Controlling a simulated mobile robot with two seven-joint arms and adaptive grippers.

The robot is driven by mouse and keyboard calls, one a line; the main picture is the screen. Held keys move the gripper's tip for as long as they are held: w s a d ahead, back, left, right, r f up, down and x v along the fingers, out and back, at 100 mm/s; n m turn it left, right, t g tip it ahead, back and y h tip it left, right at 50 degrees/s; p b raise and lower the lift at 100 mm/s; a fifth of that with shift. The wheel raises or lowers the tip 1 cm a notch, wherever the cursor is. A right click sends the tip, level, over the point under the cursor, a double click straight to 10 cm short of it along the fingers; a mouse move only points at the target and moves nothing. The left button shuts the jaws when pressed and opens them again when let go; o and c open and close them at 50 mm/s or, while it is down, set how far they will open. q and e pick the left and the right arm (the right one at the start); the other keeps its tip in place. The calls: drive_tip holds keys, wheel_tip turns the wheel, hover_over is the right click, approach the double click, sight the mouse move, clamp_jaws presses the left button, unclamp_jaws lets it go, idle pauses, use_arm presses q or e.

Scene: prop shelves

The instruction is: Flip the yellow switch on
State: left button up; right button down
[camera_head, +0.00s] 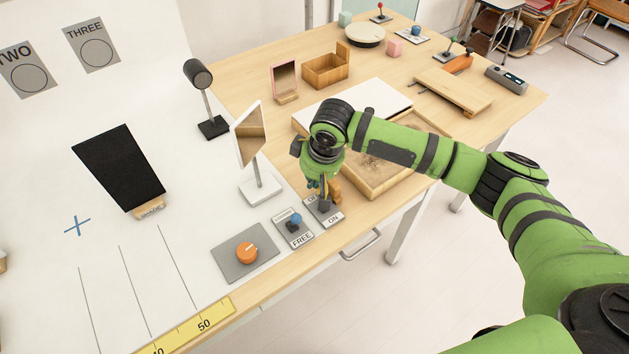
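The switch plate (334,219) with an "ON" label sits near the front edge of the table. A yellow-orange piece (335,190), which looks like the switch's lever, rises from it. My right gripper (318,187) points down right over this plate, beside or around the lever. Its wrist and hand hide part of the switch and the plate's far label. The fingers are small and partly covered, so I cannot tell how far apart they are or whether they touch the lever. My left gripper is not in view.
A blue-knobbed "FREE" plate (297,240) lies just left of the switch, then an orange dial (247,253). A white-framed mirror (250,135) stands close behind. A wooden sand tray (375,178) lies under my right forearm. A drawer handle (362,245) sticks out in front.

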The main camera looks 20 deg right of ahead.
drive_tip(key=shift+s+d+r+t+y+p, duration=0.15)
drive_tip(key=shift+s+d+r+t+p, duration=0.05)
drive_tip(key=shift+s+t+p, duration=0.25)
drive_tip(key=shift+s+d+r+t+y+p, duration=0.15)
drive_tip(key=shift+s+r+t+p, duration=0.15)
drive_tip(key=shift+s, duration=0.25)
drive_tip(key=shift+w+f, duration=0.35)
drive_tip(key=shift+w, duration=0.1)
drive_tip(key=shift+w+a, duration=0.1)
drive_tip(key=shift+r, duration=0.2)
drive_tip(key=shift+r+p, duration=0.4)
drive_tip(key=shift+p, duration=0.1)
use_arm(q)
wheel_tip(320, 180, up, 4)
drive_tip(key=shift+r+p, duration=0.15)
drive_tip(key=shift+p, duration=0.3)
use_arm(e)
drive_tip(key=shift+r, duration=0.25)
